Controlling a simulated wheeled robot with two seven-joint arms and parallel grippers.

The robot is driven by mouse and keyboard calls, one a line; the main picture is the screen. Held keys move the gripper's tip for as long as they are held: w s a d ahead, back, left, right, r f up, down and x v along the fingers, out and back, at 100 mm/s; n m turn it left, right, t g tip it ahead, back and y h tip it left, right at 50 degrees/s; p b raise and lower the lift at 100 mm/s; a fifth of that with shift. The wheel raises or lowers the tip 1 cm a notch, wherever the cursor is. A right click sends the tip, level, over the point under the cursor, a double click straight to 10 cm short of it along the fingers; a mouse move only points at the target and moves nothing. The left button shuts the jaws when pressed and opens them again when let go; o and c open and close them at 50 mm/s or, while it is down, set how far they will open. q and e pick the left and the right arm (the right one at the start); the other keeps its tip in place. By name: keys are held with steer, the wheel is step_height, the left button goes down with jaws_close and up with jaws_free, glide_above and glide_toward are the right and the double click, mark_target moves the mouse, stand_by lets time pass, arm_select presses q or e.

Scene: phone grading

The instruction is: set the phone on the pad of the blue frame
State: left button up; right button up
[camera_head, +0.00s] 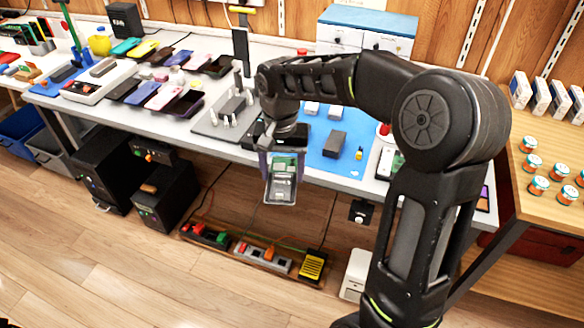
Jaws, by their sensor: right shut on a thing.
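My right gripper (282,163) hangs past the table's front edge, shut on a phone (280,190). The phone points downward and shows a grey, transparent-looking body with a green part near the fingers. A blue mat (316,159) lies on the table to the right of the gripper, with a dark grey block (334,143) on it. I cannot clearly make out a blue frame with a pad; my arm covers part of the table there. My left gripper is not in view.
A grey plate with upright pegs (205,126) stands left of the gripper. Several phones (143,94) lie further left. A blue-topped cabinet (368,21) stands behind. Below are power strips (262,257) on the floor and dark boxes (163,197).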

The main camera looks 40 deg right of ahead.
steer(key=w+a+f+n, duration=0.1)
steer(key=a+f+n, duration=0.3)
steer(key=f, duration=0.5)
steer(key=w+a+f+n+p, duration=0.1)
steer(key=a+f+n, duration=0.2)
steer(key=a+f, duration=0.5)
steer(key=shift+f+n, duration=0.4)
steer(key=shift+f, duration=0.1)
